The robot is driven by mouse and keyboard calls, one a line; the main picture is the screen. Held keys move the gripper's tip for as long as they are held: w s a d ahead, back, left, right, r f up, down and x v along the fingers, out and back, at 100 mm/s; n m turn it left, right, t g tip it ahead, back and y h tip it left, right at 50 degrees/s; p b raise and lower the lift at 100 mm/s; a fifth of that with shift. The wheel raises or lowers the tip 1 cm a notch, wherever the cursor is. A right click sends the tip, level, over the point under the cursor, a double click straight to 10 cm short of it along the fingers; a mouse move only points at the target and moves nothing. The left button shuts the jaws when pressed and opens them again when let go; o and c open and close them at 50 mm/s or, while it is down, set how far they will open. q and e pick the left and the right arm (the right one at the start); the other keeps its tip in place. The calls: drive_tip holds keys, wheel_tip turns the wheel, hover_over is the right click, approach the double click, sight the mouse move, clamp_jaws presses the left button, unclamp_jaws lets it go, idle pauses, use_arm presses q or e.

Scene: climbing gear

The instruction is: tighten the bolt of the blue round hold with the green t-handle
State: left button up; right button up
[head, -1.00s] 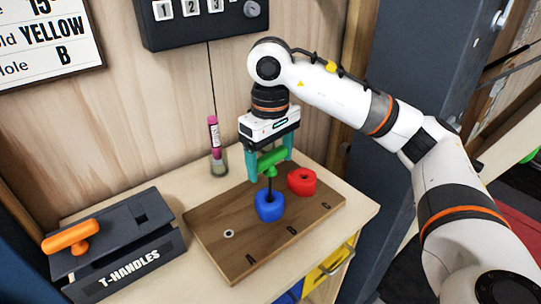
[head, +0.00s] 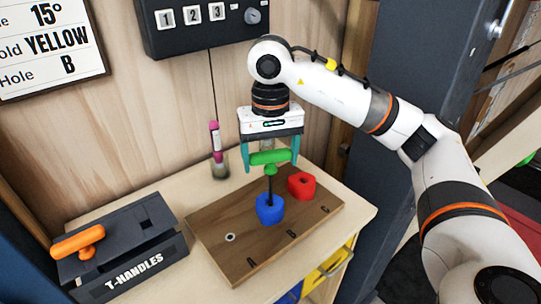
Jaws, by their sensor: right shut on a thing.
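The blue round hold (head: 270,210) sits on the brown wooden board (head: 215,245). The green t-handle (head: 271,158) stands upright, its dark shaft reaching down into the blue hold's middle. My right gripper (head: 271,165) is above the hold, its teal fingers at the two ends of the green crossbar, shut on it. The bolt itself is hidden in the hold. My left gripper is not in view.
A red hold (head: 301,186) sits close behind and right of the blue one. An orange t-handle (head: 78,242) stands in the dark T-HANDLES rack (head: 130,270) at left. A pink-capped marker in a glass (head: 218,158) stands near the wall.

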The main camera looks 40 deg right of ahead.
drive_tip(key=shift+r, duration=0.45)
drive_tip(key=shift+f+n, duration=0.1)
drive_tip(key=shift+n, duration=0.4)
drive_tip(key=n, duration=1)
